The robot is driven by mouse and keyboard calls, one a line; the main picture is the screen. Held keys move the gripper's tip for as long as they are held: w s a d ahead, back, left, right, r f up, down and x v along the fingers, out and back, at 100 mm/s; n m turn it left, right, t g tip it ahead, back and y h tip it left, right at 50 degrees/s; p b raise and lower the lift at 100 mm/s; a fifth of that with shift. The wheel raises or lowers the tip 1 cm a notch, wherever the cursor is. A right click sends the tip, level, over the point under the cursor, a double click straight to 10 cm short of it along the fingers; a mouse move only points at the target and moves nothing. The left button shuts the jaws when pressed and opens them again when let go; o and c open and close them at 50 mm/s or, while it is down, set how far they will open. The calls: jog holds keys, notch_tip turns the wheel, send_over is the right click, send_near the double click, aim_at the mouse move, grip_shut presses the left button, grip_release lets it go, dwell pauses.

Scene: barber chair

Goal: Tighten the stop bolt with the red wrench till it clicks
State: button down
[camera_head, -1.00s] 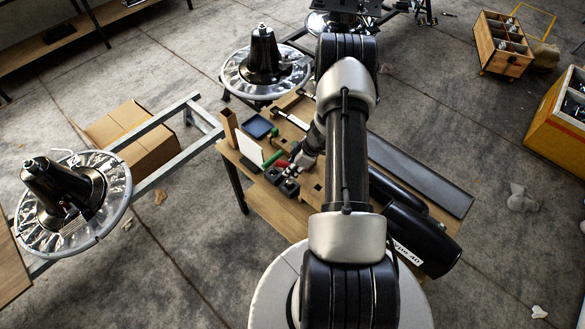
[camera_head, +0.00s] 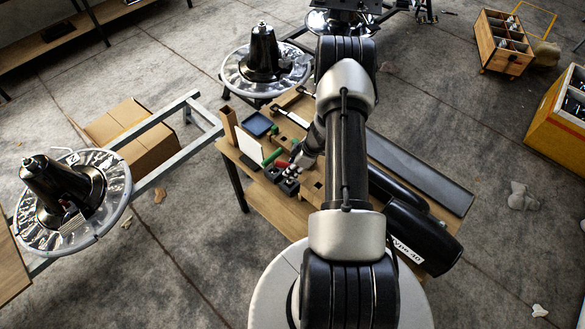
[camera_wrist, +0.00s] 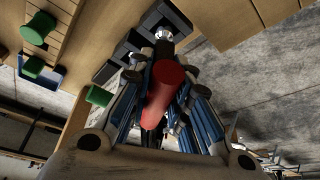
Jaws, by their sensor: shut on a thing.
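The red wrench shows in the wrist view as a thick red handle (camera_wrist: 168,84) between the fingers of my gripper (camera_wrist: 163,78). My gripper is shut on it. The wrench's far end lies toward a dark block and is mostly hidden by the handle and fingers. In the head view my gripper (camera_head: 291,173) is low over the small wooden table (camera_head: 272,204), by black holder blocks (camera_head: 288,187). Two dark conical chair bases on round chrome plates stand apart from the gripper, one at far left (camera_head: 64,192) and one behind the table (camera_head: 264,52).
Green-handled tools (camera_head: 272,158) stand close left of my gripper, with a white panel (camera_head: 249,146) and blue tray (camera_head: 257,124) beyond. A metal frame (camera_head: 165,117) and cardboard box (camera_head: 130,135) are to the left.

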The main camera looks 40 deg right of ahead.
jog(key=shift+f+b, duration=0.45)
jog(key=shift+f, duration=0.6)
jog(key=c, duration=1.4)
grip_release()
